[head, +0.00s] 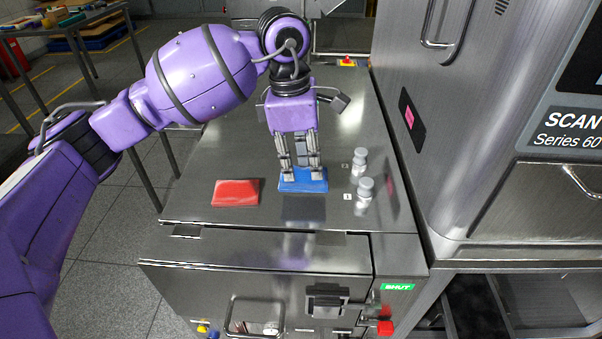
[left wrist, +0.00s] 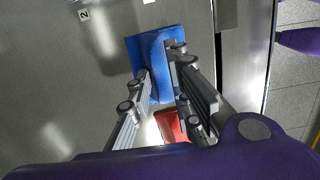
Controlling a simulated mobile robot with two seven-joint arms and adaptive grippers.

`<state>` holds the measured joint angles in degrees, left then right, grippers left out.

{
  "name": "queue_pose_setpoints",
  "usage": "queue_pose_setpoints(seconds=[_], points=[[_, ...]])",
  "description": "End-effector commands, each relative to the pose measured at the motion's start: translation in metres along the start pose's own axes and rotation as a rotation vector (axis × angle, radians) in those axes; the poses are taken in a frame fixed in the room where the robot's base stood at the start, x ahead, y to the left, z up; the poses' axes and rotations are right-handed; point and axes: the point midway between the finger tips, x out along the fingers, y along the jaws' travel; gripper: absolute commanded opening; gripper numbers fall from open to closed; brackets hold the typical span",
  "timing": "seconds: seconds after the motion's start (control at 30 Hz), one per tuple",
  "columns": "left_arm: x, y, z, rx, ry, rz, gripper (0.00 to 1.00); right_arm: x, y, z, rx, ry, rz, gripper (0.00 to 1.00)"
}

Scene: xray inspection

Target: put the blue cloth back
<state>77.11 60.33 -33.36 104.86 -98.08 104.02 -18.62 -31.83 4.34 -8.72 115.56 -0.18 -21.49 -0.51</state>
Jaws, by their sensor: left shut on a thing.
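The blue cloth (head: 303,181) is folded flat and sits at or just above the steel counter (head: 250,150). My left gripper (head: 301,170) comes down on it from above and is shut on it. In the left wrist view the blue cloth (left wrist: 158,60) shows between and beyond the fingertips of my left gripper (left wrist: 163,88). A dark patch, a shadow or reflection, lies on the counter in front of the cloth. Whether the cloth touches the counter I cannot tell. My right gripper is not in view.
A red cloth (head: 236,192) lies left of the blue one. Two small metal knobs (head: 364,187) stand to its right, by labels. The scanner cabinet (head: 480,130) rises at the right. A closed door with a green SHUT label (head: 397,287) is below the counter.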

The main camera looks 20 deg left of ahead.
Motion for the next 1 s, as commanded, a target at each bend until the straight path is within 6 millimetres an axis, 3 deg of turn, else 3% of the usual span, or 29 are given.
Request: queue_pose_setpoints(seconds=[0.17, 0.37, 0.77, 0.8, 0.9, 1.0], points=[[0.011, 0.009, -0.005, -0.002, 0.002, -0.001, 0.0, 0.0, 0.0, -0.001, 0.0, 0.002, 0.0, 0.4], [0.039, 0.008, -0.008, 0.0, 0.0, 0.0, 0.0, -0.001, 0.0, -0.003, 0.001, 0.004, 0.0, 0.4], [0.045, 0.008, -0.009, 0.0, 0.001, 0.001, 0.0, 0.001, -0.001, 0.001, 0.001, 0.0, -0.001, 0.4], [0.043, 0.008, -0.008, 0.0, 0.0, 0.002, 0.23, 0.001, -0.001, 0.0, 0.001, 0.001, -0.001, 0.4], [0.043, 0.008, -0.008, 0.0, 0.0, 0.002, 0.36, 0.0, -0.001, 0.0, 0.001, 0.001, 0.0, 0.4], [0.043, 0.008, -0.008, 0.0, 0.0, 0.002, 0.37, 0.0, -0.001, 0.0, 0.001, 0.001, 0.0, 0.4]])
